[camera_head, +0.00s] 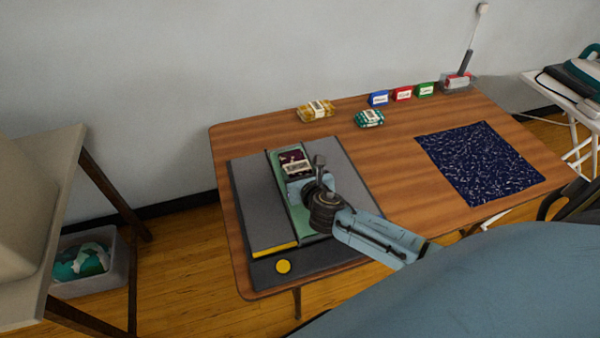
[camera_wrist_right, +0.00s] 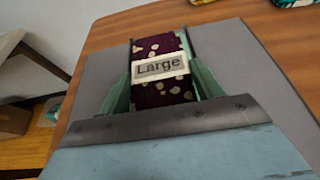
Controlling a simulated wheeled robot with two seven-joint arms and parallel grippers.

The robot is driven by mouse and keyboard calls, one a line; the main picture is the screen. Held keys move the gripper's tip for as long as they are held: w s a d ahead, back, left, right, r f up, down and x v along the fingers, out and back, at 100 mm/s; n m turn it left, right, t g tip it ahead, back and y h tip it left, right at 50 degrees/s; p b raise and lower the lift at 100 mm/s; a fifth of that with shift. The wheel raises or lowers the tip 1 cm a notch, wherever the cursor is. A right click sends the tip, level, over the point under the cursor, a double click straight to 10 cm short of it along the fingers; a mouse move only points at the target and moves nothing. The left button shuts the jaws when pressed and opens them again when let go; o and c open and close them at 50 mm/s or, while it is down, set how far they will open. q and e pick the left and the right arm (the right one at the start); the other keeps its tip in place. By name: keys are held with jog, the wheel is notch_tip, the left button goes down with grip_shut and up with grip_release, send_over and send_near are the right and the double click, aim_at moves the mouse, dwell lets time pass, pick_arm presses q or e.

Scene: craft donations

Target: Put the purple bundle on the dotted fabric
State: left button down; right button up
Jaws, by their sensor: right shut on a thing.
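The purple bundle (camera_head: 293,160) is dark purple with pale spots and a white band. In the right wrist view the bundle (camera_wrist_right: 158,92) carries a label reading "Large". My right gripper (camera_head: 298,172) is shut on it, with a green finger on each side, over the green strip of the grey board. I cannot tell whether the bundle touches the strip. The dotted fabric (camera_head: 480,163) is dark navy with pale flecks and lies flat on the table's right side, with nothing on it. My left gripper is not in view.
The grey board (camera_head: 340,165) has a green strip (camera_head: 303,220) and a yellow button (camera_head: 283,267). A yellow bundle (camera_head: 317,111), a teal bundle (camera_head: 369,118) and blue, red and green boxes (camera_head: 402,93) stand at the back. The wooden table (camera_head: 405,190) is clear between board and fabric.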

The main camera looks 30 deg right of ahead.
jog(key=o, duration=1.2)
jog(key=shift+s+a+f, duration=0.2)
jog(key=shift+a+f, duration=0.05)
jog(key=shift+f, duration=0.2)
jog(key=shift+o, duration=0.2)
jog(key=shift+w+r, duration=0.1)
jog(key=shift+r, duration=0.25)
jog(key=r+p+v, duration=0.1)
jog(key=p+v, duration=0.2)
jog(key=v, duration=0.9)
jog(key=shift+d, duration=0.1)
